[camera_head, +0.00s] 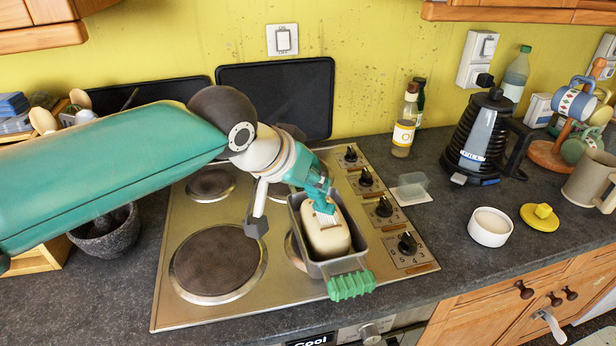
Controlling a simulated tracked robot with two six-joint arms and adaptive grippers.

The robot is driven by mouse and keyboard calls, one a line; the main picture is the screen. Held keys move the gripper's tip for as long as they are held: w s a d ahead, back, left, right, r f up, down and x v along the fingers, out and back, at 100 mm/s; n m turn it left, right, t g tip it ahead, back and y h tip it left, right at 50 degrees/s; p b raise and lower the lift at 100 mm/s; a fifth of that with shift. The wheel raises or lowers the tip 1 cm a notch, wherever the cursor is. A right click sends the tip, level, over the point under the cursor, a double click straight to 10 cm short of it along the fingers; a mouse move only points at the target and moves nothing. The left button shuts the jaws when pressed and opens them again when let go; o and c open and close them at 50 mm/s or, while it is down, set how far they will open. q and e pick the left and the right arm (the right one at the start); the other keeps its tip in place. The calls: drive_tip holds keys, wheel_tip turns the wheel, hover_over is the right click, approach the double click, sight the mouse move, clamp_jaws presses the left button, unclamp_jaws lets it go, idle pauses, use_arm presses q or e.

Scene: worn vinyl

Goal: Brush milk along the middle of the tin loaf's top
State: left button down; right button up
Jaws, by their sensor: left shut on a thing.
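The loaf (327,238) is pale, long and round-topped, and sits in a grey loaf tin (336,266) on the hob. My left gripper (318,187) is above the far part of the loaf, shut on a brush (325,207) with pale bristles pointing down. The bristles are at the far end of the loaf's top; I cannot tell whether they touch it. The brush's handle is mostly hidden by the gripper. A small white pot (490,226) stands open on the counter to the right, with something pale inside. My right gripper is not in view.
A green ribbed grip (351,285) juts from the tin's near end. Hob knobs (384,207) line the hob's right side. A yellow lid (540,217), black kettle (487,140), mug tree (560,150) and sauce bottle (405,122) stand right. A stone mortar (105,238) is left.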

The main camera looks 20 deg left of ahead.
use_arm(q)
drive_tip(key=shift+w, duration=0.1)
idle(0.5)
drive_tip(key=shift+w+a+r+p, duration=0.15)
drive_tip(key=shift+w+a+p, duration=0.25)
drive_tip(key=shift+w+a, duration=0.1)
drive_tip(key=shift+w+a+p, duration=0.25)
drive_tip(key=shift+w+a, duration=0.15)
drive_tip(key=shift+w, duration=0.25)
drive_tip(key=shift+w+a+p, duration=0.25)
drive_tip(key=shift+w+a, duration=0.15)
drive_tip(key=shift+w, duration=0.2)
drive_tip(key=shift+s+f, duration=0.1)
drive_tip(key=shift+f, duration=0.1)
